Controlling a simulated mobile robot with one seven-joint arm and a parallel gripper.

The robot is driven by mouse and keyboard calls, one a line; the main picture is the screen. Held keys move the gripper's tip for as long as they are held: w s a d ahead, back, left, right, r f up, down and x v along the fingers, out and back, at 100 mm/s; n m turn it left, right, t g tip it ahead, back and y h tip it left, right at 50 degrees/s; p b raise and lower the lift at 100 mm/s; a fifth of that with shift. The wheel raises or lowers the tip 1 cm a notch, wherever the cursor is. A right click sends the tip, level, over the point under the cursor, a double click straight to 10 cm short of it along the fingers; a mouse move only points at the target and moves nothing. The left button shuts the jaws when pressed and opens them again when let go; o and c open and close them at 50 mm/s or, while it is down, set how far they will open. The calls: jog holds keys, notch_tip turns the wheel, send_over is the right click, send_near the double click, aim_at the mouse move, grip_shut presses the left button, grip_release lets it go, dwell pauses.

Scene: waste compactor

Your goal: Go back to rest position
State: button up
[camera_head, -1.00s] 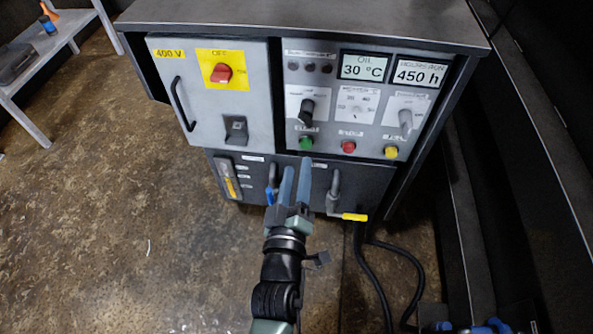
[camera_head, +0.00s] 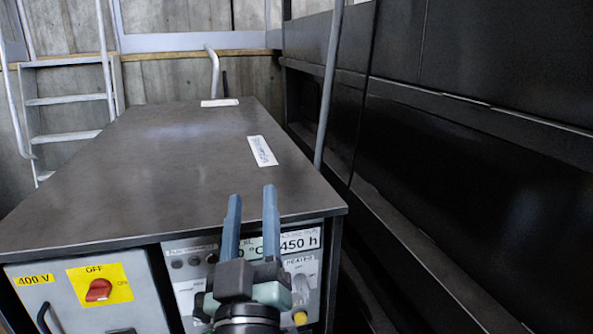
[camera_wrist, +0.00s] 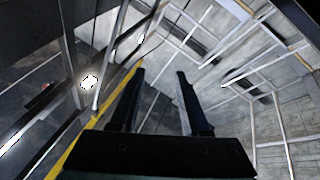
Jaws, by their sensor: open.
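My gripper (camera_head: 251,213) is open and empty, with its two blue-grey fingers apart and pointing up in the head view. It is in front of the control cabinet's right panel and hides part of the displays and knobs there. In the wrist view the open fingers (camera_wrist: 160,74) show dark, with nothing between them. The control cabinet (camera_head: 130,185) has a grey top, a red rotary switch (camera_head: 98,290) on a yellow plate marked OFF, and a display reading 450 h (camera_head: 301,241).
A dark machine wall (camera_head: 470,170) runs along the right side, close to the cabinet. A metal stepladder (camera_head: 68,100) stands at the back left. Two white labels lie on the cabinet top, one of them nearer (camera_head: 262,151). The wrist view shows railings (camera_wrist: 262,75) and a yellow edge (camera_wrist: 95,118).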

jog(key=s+d+r+m+t+h, duration=0.1)
jog(key=s+d+r+m+t, duration=0.1)
jog(key=s+r, duration=0.45)
jog(key=s+d+r+m+t, duration=0.1)
jog(key=s+d+r+m, duration=0.15)
jog(key=r, duration=0.65)
jog(key=s+d+r+m+t+h, duration=0.1)
jog(key=s+r+t, duration=0.1)
jog(key=s+r, duration=0.45)
notch_tip(320, 180, up, 33)
jog(key=w+p, duration=0.2)
jog(key=p, duration=3)
jog(key=shift+w+f+g, duration=0.2)
jog(key=shift+w+g, duration=0.05)
jog(key=shift+g, duration=0.05)
